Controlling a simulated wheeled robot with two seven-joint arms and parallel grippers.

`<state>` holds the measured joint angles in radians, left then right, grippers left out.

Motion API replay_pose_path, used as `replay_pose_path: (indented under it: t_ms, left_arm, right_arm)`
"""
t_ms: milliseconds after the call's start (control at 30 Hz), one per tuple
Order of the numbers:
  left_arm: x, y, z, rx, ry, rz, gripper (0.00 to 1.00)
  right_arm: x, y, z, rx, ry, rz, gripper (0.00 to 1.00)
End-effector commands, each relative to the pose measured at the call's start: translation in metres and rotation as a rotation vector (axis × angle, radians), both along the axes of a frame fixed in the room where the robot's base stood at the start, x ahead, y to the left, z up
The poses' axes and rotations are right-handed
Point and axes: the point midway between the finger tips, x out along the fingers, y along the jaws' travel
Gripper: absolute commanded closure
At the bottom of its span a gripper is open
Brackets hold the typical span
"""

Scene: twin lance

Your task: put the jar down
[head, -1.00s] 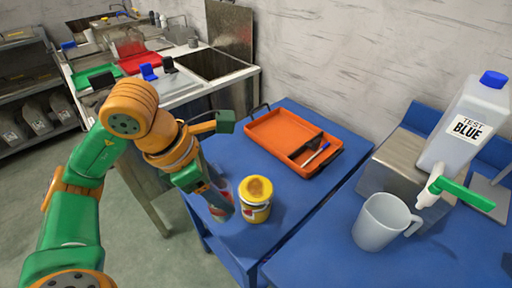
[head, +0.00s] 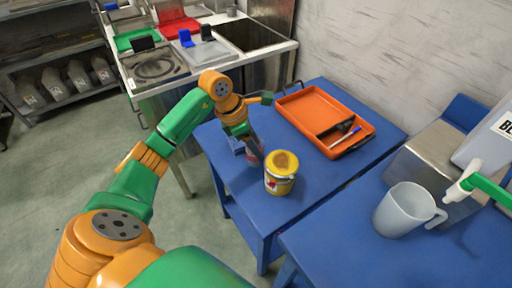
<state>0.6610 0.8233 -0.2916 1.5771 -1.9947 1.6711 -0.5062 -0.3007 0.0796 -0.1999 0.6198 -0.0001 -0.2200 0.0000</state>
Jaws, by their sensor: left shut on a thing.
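My left gripper (head: 247,143) points down over the left part of the blue table (head: 335,172). It is shut on a small jar (head: 257,160), which shows only as a greyish and reddish patch at the fingers. The fingers hide most of the jar, and I cannot tell whether its base touches the table. A yellow tin (head: 281,174) with a brown top stands upright on the table, just right of the gripper and close to the jar. My right gripper is not in view.
An orange tray (head: 311,103) with a dark tool and a pen lies behind the tin. A grey jug (head: 404,210) stands on a second blue table at the right, near a green-handled tap (head: 487,187). A sink counter (head: 205,62) is at the back left.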

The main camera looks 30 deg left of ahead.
Motion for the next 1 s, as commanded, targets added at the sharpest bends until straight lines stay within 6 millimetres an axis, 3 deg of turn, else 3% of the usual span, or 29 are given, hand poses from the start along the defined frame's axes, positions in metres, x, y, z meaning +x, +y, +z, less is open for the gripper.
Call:
replay_pose_path:
  t_ms: [133,467,500,600,867,1000]
  left_arm:
    - [-0.001,0.0,-0.017,0.0,0.0,0.0,1.0]
    - [0.0,0.0,-0.022,0.001,-0.002,0.0,1.0]
    - [0.0,0.0,-0.021,0.0,-0.002,-0.001,0.38]
    - [0.0,0.0,-0.021,0.0,-0.002,-0.001,0.13]
    - [0.0,0.0,-0.02,0.0,-0.001,0.0,0.13]
    - [-0.003,0.004,-0.004,0.001,-0.005,0.002,0.13]
  right_arm:
    - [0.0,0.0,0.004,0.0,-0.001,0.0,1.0]
    - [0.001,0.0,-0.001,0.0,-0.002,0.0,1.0]
    - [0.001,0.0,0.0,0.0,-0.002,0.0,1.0]
    - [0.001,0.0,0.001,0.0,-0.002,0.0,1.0]
    - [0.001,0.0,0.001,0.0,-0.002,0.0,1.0]
    - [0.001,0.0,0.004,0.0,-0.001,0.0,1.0]
